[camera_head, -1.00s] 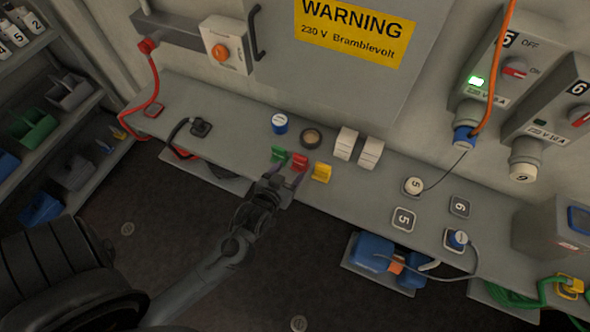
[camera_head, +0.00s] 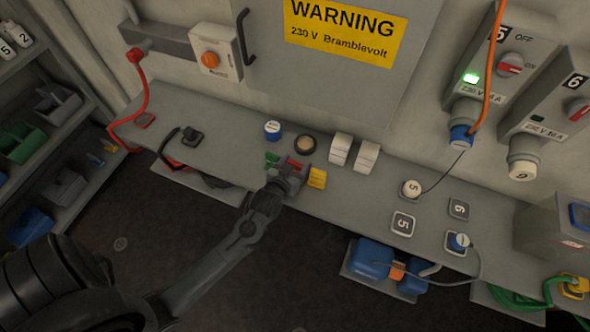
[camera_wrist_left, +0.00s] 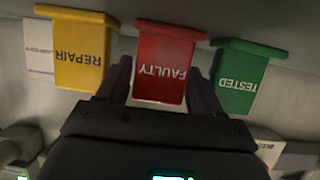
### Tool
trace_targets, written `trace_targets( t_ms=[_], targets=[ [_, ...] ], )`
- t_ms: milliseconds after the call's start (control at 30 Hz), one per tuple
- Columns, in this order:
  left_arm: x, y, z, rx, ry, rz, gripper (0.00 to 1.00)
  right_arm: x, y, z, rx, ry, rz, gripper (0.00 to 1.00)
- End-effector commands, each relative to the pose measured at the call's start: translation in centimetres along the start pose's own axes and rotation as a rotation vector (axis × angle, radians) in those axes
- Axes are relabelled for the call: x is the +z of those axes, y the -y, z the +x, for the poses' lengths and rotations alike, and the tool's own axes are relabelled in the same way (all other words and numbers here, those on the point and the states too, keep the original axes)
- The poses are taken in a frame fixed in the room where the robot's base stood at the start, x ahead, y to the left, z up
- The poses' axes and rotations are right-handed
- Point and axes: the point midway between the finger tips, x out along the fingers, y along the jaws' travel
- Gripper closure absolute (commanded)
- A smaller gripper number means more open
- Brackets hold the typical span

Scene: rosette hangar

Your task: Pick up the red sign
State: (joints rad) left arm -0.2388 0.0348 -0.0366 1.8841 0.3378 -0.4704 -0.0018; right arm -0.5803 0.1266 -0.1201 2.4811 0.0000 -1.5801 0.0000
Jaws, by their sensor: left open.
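The red sign (camera_wrist_left: 164,68), lettered FAULTY, stands on the shelf between a yellow REPAIR sign (camera_wrist_left: 82,55) and a green TESTED sign (camera_wrist_left: 237,77) in the left wrist view. In the head view the red sign (camera_head: 294,163) shows only in part behind my left gripper (camera_head: 290,177). In the left wrist view my left gripper (camera_wrist_left: 160,85) is open, with one finger on each side of the red sign's lower part. I cannot tell whether the fingers touch it. My right gripper is not in view.
The yellow sign (camera_head: 317,178) and green sign (camera_head: 272,160) stand close on either side.

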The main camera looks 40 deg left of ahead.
Motion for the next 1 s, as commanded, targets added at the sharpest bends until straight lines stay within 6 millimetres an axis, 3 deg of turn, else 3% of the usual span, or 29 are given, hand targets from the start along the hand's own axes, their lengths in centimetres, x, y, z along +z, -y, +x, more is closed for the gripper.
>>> trace_targets(
  t_ms=[133, 400, 433, 667, 1000],
  targets=[
    [-0.04, -0.04, 1.33, 0.001, -0.001, -0.001, 0.34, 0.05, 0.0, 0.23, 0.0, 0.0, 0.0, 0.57],
    [0.0, -0.05, 1.57, 0.001, 0.0, -0.001, 0.34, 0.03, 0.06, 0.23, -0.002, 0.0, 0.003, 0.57],
    [0.0, -0.05, 1.57, 0.001, 0.0, -0.001, 0.36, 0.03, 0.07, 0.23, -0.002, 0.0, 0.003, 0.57],
    [-0.01, -0.05, 1.55, 0.001, 0.0, -0.001, 0.71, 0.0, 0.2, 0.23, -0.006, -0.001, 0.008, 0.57],
    [-0.65, -0.06, 1.31, 0.001, -0.002, -0.002, 0.72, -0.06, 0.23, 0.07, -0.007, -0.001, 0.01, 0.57]
  ],
)
